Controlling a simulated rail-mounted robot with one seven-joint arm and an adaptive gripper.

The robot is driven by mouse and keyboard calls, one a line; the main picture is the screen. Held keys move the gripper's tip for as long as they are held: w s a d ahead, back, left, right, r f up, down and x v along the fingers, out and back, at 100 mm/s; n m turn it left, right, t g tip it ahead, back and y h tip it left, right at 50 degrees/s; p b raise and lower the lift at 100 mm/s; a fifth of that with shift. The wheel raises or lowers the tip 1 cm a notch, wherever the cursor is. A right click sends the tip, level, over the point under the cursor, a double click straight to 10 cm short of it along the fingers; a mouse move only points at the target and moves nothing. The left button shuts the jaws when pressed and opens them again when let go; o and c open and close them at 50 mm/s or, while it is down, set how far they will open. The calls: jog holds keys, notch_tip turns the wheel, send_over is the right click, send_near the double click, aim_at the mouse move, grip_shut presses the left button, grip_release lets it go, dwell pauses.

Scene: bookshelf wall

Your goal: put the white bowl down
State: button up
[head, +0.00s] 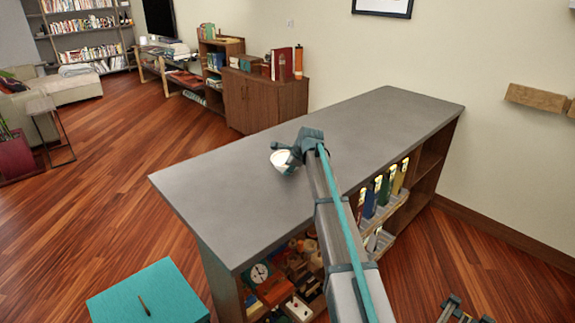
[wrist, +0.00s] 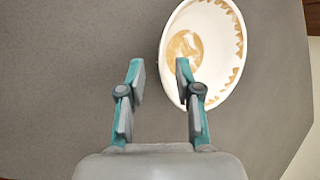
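The white bowl (head: 282,162) is at the grey countertop (head: 375,115), partly hidden by my gripper (head: 296,152) in the head view. The wrist view shows the bowl (wrist: 215,45) from above, with brown marks inside and along its rim. My gripper (wrist: 160,78) has its fingers apart there. The right finger overlaps the bowl's left side, and the left rim lies in the gap between the fingers. The left finger is clear of the bowl. I cannot tell whether the right finger touches it.
The countertop around the bowl is bare. Books and bins (head: 383,195) fill shelves below its right side, with a clock (head: 259,273) and toys near the front. A teal box (head: 148,294) stands on the floor at front left. A brown cabinet (head: 265,98) stands behind.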

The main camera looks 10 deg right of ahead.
jog(key=shift+p+x, duration=0.5)
jog(key=shift+x, duration=1.5)
jog(key=shift+w+d+r, duration=0.1)
jog(key=shift+w+r, duration=0.05)
grip_shut()
